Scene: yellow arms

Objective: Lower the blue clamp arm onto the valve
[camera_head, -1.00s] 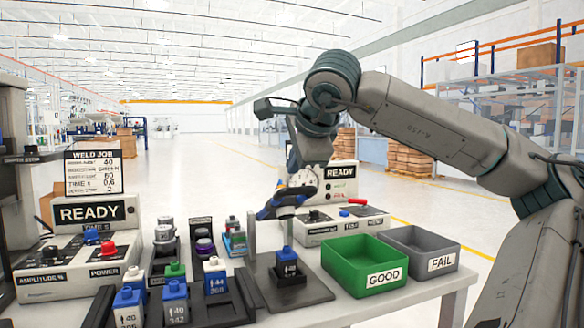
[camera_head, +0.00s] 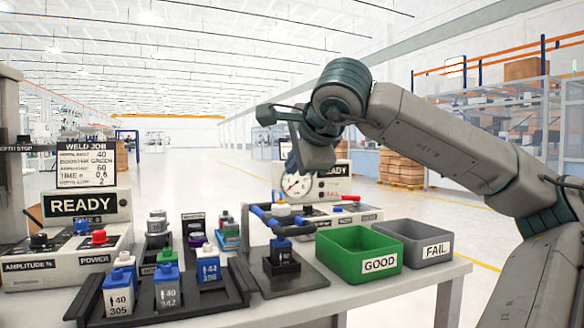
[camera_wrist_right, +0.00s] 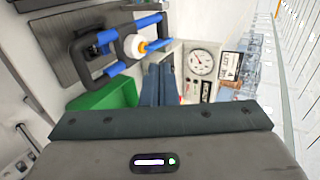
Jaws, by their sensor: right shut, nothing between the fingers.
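The blue clamp arm (camera_head: 290,230) lies about level across the top of the black fixture, with a white knob (camera_head: 281,209) between its bars. The valve (camera_head: 282,258), a black block with a blue cap, stands on the dark plate under it; I cannot tell whether arm and cap touch. In the right wrist view the clamp arm (camera_wrist_right: 121,68) and its white and orange knob show at upper left. My right gripper (camera_head: 295,163) is above and apart from the clamp arm, pointing down. Its fingers (camera_wrist_right: 159,85) are shut and empty. My left gripper is out of view.
Right of the fixture stand the green GOOD bin (camera_head: 345,266) and grey FAIL bin (camera_head: 407,246). A round gauge (camera_head: 297,185) stands behind. To the left a black tray (camera_head: 232,300) holds several blue-capped valves, beside a READY control box (camera_head: 83,206).

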